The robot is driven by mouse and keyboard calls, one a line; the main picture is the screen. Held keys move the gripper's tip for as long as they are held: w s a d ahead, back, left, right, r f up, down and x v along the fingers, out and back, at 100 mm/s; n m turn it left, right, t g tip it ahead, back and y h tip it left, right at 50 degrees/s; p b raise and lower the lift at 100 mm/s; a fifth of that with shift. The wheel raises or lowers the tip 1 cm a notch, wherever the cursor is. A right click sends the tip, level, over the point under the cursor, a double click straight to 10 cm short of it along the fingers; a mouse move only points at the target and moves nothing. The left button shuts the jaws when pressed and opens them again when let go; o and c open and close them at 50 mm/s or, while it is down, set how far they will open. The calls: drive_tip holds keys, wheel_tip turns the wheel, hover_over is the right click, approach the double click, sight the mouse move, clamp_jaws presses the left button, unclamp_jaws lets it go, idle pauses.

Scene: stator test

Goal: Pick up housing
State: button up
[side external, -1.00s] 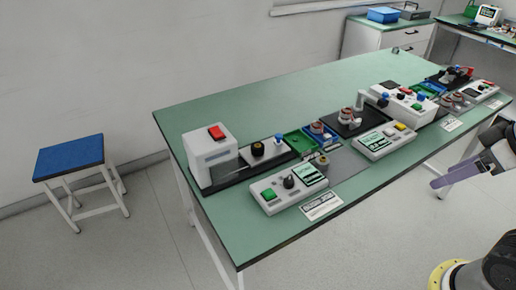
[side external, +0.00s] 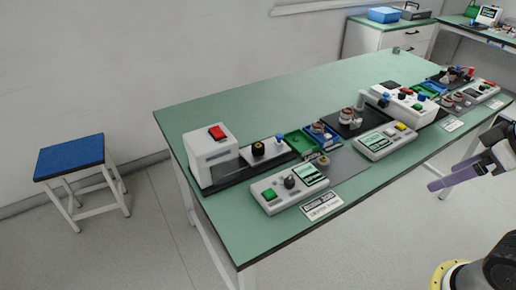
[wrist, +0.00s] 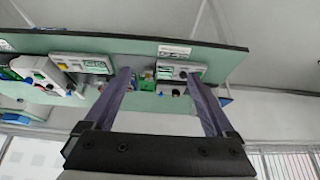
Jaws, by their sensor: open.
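Which part is the housing I cannot tell for sure. Small round metallic and reddish parts show on the bench in the side view: one (side external: 318,127) in a blue tray, one (side external: 346,115) on a black base, and one (side external: 323,160) at the front beside a grey control box. My gripper (side external: 446,178) is open and empty, off the bench's front edge at the right, well apart from these parts. In the wrist view my gripper's two purple fingers (wrist: 159,76) stand wide apart, with the bench beyond them. The small parts are hard to make out there.
The green bench (side external: 250,105) is bare along its back. A white box with a red button (side external: 210,150), a green tray (side external: 299,142) and control boxes (side external: 288,188) crowd its front. A blue stool (side external: 70,157) stands left. Another bench stands behind right.

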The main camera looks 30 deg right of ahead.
drive_tip(key=w+a+r+n+t+y, duration=0.1)
drive_tip(key=w+a+r+n, duration=0.1)
drive_tip(key=w+r, duration=0.6)
drive_tip(key=w+a+r+n+t+y, duration=0.1)
drive_tip(key=w+r+n, duration=0.25)
drive_tip(key=w, duration=0.85)
drive_tip(key=n+g, duration=0.1)
drive_tip(key=g, duration=0.3)
hover_over(257, 145)
drive_tip(key=s+d, duration=0.1)
drive_tip(key=s, duration=0.1)
drive_tip(key=f, duration=2.8)
drive_tip(key=shift+s+d+f, duration=0.1)
drive_tip(key=shift+d+f, duration=0.1)
drive_tip(key=shift+f, duration=0.2)
drive_tip(key=shift+y, duration=0.3)
drive_tip(key=shift+x, duration=3)
clamp_jaws()
